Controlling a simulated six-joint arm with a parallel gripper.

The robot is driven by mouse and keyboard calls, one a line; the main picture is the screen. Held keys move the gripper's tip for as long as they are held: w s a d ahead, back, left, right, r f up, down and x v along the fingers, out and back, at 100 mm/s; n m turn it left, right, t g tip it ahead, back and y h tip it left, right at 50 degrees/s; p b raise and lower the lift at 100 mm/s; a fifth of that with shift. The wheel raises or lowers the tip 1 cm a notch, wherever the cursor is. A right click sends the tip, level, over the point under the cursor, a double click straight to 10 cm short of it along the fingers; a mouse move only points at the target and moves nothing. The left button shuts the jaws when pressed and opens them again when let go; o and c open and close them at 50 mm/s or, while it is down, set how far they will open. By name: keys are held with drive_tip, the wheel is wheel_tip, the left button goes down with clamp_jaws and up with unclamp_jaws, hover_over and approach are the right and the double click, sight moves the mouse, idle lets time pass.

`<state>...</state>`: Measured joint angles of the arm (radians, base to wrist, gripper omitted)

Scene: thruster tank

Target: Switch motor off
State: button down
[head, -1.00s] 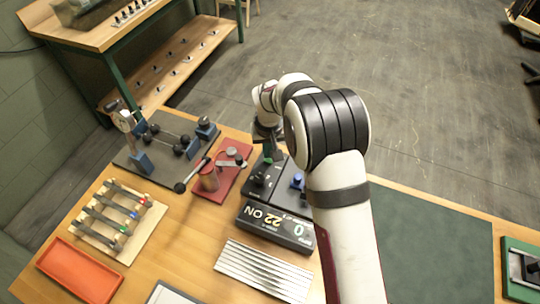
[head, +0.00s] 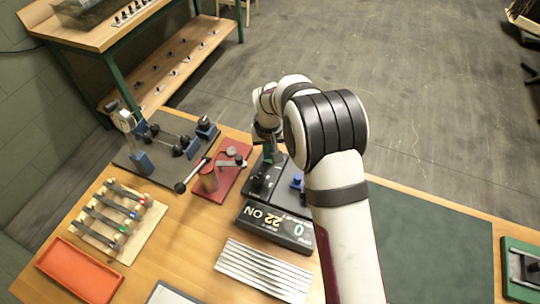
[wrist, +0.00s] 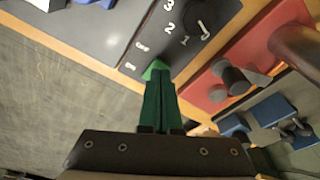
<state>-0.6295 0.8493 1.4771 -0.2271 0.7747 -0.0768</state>
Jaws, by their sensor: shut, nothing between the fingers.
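The dark control panel (head: 252,188) lies on the bench beside my arm and carries a black knob (head: 260,181). The knob also shows in the wrist view (wrist: 205,18), next to printed numbers. In the head view my gripper (head: 268,156) is partly hidden by my wrist.
A red plate (head: 222,176) with a copper-coloured cylinder and a lever stands left of the panel. A blue part (head: 297,181) sits on the panel's right. A ridged metal plate (head: 264,270) lies in front. A dark green mat (head: 435,240) on the right is clear.

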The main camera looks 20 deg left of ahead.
drive_tip(key=shift+f, duration=0.55)
drive_tip(key=shift+r, duration=3.55)
drive_tip(key=s+d+r+m, duration=0.2)
drive_tip(key=s+d+r, duration=0.1)
drive_tip(key=d+r, duration=0.3)
drive_tip(key=s+d+r+m, duration=0.2)
drive_tip(key=s+d+r, duration=0.15)
drive_tip(key=d, duration=0.45)
drive_tip(key=s+d+r+m+g, duration=0.1)
drive_tip(key=s+d+m, duration=0.2)
drive_tip(key=s+d, duration=0.3)
drive_tip(key=s+d+r+m+y, duration=0.1)
drive_tip(key=s+d+m, duration=0.3)
drive_tip(key=s, duration=1.1)
drive_tip(key=shift+s+d+m+g, duration=0.3)
drive_tip(key=shift+d+g, duration=0.1)
drive_tip(key=shift+d, duration=0.55)
